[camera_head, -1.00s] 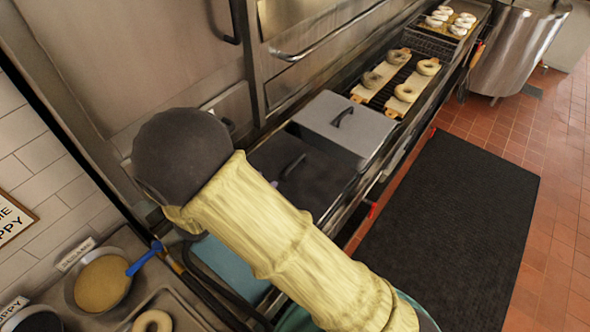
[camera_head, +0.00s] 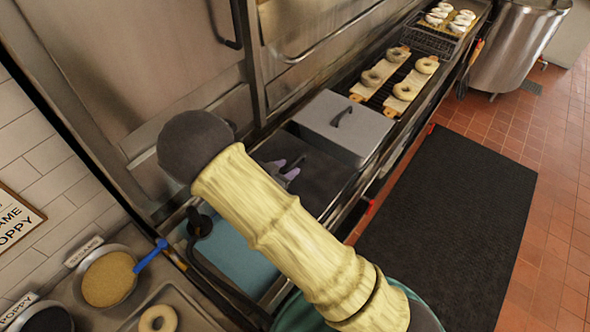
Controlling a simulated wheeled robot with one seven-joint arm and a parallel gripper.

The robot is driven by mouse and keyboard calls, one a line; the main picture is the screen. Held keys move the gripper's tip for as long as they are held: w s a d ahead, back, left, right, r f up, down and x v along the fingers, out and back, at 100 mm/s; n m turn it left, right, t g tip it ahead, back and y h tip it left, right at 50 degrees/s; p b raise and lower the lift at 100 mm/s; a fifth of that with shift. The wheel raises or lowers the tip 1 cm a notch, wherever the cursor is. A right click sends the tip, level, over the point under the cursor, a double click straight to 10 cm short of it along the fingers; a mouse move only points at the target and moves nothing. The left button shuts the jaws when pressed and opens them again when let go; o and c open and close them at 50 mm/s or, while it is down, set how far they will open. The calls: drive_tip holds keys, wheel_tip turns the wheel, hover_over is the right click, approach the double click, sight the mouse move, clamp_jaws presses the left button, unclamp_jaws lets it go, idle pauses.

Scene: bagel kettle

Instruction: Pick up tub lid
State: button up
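Two tub lids with dark handles lie side by side on the counter under the steel oven front. The farther lid (camera_head: 362,129) is light grey, with its handle (camera_head: 342,116) in plain view. The nearer lid (camera_head: 325,178) is darker, in shadow, and partly covered by my arm. My gripper (camera_head: 285,168) shows only as two small purple fingertips at the nearer lid's handle. The fingertips look apart, with the rest of the gripper hidden behind my arm. Whether they touch the handle is not clear.
Boards with bagels (camera_head: 409,88) lie beyond the lids, and a steel kettle (camera_head: 517,45) stands at the far right. A pan of seeds (camera_head: 108,280) with a blue-handled utensil is at lower left. A black mat (camera_head: 450,230) covers clear floor at right.

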sight(295, 162)
drive_tip(key=p+x, duration=0.3)
drive_tip(key=x, duration=0.1)
drive_tip(key=shift+w+d, duration=0.15)
drive_tip(key=shift+w, duration=0.1)
drive_tip(key=shift+w+d+f, duration=0.15)
drive_tip(key=shift+w+f, duration=0.05)
clamp_jaws()
